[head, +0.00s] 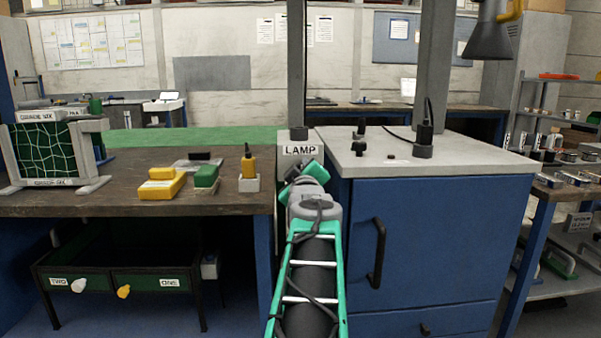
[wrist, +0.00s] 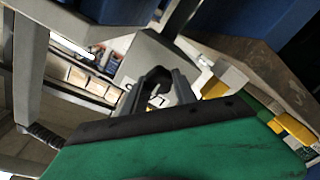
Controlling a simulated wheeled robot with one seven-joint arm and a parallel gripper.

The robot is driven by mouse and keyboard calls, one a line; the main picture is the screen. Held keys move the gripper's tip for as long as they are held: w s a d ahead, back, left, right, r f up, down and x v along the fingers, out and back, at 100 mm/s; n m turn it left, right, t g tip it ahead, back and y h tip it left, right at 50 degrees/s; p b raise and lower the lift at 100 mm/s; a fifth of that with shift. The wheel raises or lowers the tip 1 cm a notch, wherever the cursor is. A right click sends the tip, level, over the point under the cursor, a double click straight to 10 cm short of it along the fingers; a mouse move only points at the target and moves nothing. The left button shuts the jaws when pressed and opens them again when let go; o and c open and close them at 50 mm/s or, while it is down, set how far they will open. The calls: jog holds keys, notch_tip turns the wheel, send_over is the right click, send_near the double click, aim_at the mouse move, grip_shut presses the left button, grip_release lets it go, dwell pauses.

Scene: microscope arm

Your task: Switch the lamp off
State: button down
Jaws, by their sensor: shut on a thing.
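The white LAMP label (head: 300,150) is on a grey panel (head: 297,135) between the wooden bench and the blue cabinet. My gripper (head: 297,172) is right below the label, against the panel's front. In the wrist view, its dark fingers (wrist: 155,75) come together at the panel, with part of the lettering showing between them. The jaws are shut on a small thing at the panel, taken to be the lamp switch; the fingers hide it. A grey cone-shaped lamp head (head: 490,38) hangs at the upper right. I cannot tell if it is lit.
Yellow and green blocks (head: 162,186) and a yellow-handled tool in a holder (head: 249,180) stand on the bench left of my gripper. The blue cabinet (head: 430,235) with a black handle is close on the right. Dark knobs (head: 359,146) stand on its top.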

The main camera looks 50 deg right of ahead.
jog(key=c, duration=1)
grip_release()
jog(key=shift+d, duration=0.1)
jog(key=shift+s, duration=0.1)
jog(key=p+v, duration=0.1)
jog(key=v, duration=0.6)
jog(key=shift+s+a, duration=0.2)
jog(key=shift+a, duration=0.1)
